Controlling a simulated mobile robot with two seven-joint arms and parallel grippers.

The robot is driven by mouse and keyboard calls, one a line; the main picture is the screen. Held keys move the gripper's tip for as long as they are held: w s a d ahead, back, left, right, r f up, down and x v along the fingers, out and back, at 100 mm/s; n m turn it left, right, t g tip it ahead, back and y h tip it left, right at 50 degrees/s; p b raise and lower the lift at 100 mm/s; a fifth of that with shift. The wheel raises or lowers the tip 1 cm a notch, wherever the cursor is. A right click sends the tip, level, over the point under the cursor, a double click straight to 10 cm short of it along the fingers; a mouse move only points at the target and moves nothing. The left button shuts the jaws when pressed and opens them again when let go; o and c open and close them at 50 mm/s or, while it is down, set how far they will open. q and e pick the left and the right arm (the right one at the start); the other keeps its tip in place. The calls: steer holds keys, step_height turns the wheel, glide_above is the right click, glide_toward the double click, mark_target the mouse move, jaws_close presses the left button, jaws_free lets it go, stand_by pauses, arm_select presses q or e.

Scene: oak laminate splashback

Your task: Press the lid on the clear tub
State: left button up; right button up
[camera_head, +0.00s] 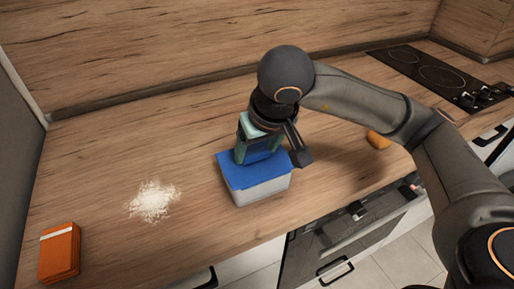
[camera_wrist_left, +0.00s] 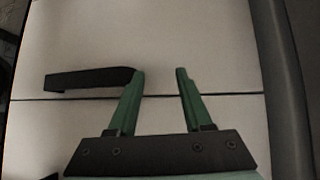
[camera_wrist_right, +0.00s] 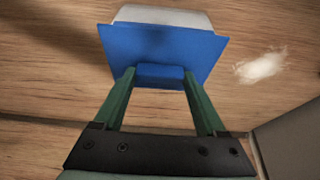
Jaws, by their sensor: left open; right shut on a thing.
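The clear tub (camera_head: 263,192) stands on the wooden worktop with the blue lid (camera_head: 232,173) over its top. In the right wrist view the tub's pale end (camera_wrist_right: 165,16) shows beyond the lid (camera_wrist_right: 160,48). My right gripper (camera_head: 250,158) is above the lid; in the right wrist view its green fingers (camera_wrist_right: 158,78) are shut on the lid's raised blue handle. I cannot tell whether the lid's rim is fully seated. My left gripper (camera_wrist_left: 160,75) is open and empty, in front of pale cabinet fronts, and not in the head view.
A white powder heap (camera_head: 153,201) lies left of the tub, and it shows in the right wrist view (camera_wrist_right: 261,67). An orange box (camera_head: 59,253) is at the front left. A dark cabinet handle (camera_wrist_left: 90,79) is near my left gripper.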

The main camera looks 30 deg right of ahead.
steer(key=shift+f+b, duration=0.45)
steer(key=shift+b, duration=0.5)
stand_by(0.9)
stand_by(0.3)
steer(key=o, duration=1.3)
steer(key=shift+c, duration=0.2)
steer(key=shift+r, duration=0.1)
steer(key=shift+r+p, duration=2.15)
steer(key=shift+r, duration=1.35)
steer(key=shift+c, duration=0.2)
jaws_close()
